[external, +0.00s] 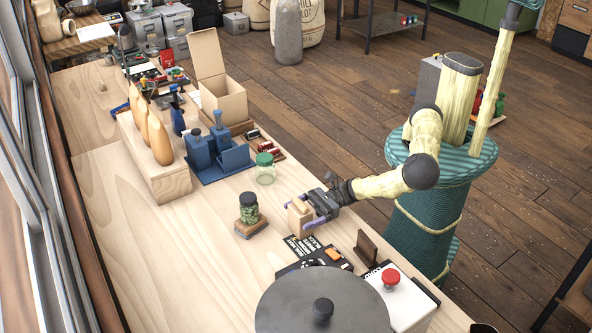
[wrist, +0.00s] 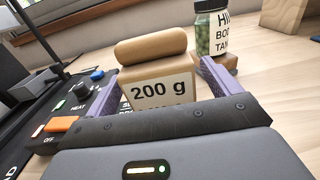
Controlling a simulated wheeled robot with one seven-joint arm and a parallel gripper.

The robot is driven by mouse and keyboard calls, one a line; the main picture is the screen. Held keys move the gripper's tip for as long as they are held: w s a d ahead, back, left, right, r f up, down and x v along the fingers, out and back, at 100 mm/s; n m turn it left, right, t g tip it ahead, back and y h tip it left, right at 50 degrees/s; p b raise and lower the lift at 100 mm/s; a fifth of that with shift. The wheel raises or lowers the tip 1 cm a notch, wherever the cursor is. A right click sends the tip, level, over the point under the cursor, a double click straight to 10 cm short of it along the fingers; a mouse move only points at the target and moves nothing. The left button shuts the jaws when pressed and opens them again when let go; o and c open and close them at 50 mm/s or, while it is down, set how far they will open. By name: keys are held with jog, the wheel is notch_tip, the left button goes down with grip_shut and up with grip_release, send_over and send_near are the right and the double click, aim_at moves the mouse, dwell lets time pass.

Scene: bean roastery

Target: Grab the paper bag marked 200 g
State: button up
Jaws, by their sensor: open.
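The paper bag marked 200 g (wrist: 157,72) is tan with a rolled top and a white label. In the wrist view it stands upright between the two purple fingers of my gripper (wrist: 170,80). The fingers are open, one on each side of the bag; I cannot tell whether either touches it. In the external view the bag (external: 299,215) stands on the wooden counter, and my gripper (external: 312,212) reaches it from the right. The lower part of the bag is hidden by my gripper in the wrist view.
A jar of green beans (external: 248,208) stands on a wooden block behind the bag. A black control panel (external: 308,262) with an orange switch lies close by. A large grey round lid (external: 280,300) is at the front. The counter's left part is clear.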

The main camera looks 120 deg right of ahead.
jog(key=shift+w, duration=1.3)
jog(key=c, duration=1.2)
jog(key=shift+o, duration=0.2)
jog(key=shift+r, duration=0.1)
notch_tip(320, 180, up, 10)
jog(key=shift+f, duration=0.1)
